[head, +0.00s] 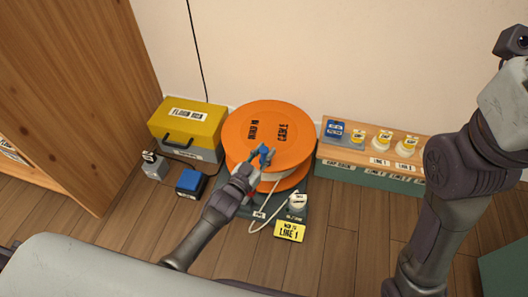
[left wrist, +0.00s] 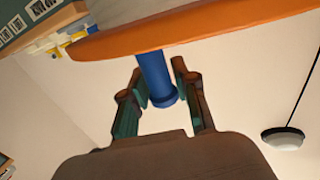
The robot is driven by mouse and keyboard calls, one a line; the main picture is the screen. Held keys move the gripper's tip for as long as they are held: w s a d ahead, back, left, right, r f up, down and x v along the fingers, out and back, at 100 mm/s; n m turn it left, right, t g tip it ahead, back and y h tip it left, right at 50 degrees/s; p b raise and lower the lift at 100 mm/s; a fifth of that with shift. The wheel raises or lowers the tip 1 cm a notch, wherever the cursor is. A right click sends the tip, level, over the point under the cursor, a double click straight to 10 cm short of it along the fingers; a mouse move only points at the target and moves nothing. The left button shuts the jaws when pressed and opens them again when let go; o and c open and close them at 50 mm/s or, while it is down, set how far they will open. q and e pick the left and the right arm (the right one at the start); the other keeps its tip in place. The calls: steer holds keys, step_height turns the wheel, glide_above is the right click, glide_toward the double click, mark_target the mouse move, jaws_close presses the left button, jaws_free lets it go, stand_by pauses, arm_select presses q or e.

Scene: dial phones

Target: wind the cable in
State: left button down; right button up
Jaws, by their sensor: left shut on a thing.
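The orange cable drum (head: 245,130) lies flat on a dark base (head: 262,213) on the floor, with black lettering on its top. A blue crank handle (head: 265,152) stands at the drum's near edge; in the left wrist view the blue handle (left wrist: 155,78) sits between the fingers. My left gripper (head: 250,170) is shut on this handle. A pale cable (head: 254,222) leaves the drum below its upper disc and loops onto the base and floor at the front. Its end by the white-topped piece (head: 298,201) is hard to make out. My right arm shows at the right, but its gripper is not clearly seen.
A yellow box (head: 190,122) stands left of the drum, with a blue-topped block (head: 190,181) and a small grey block (head: 154,166) before it. A wooden-topped bench (head: 350,152) with several caps stands right. A yellow sign (head: 290,231) lies in front.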

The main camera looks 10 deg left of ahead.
arm_select(q)
steer(key=c, duration=1)
jaws_free()
steer(key=shift+d, duration=0.1)
steer(key=shift+s, duration=0.1)
steer(key=shift+s+a+f, duration=0.1)
steer(key=shift+s+a, duration=0.1)
steer(key=shift+s, duration=0.15)
steer(key=v, duration=1.1)
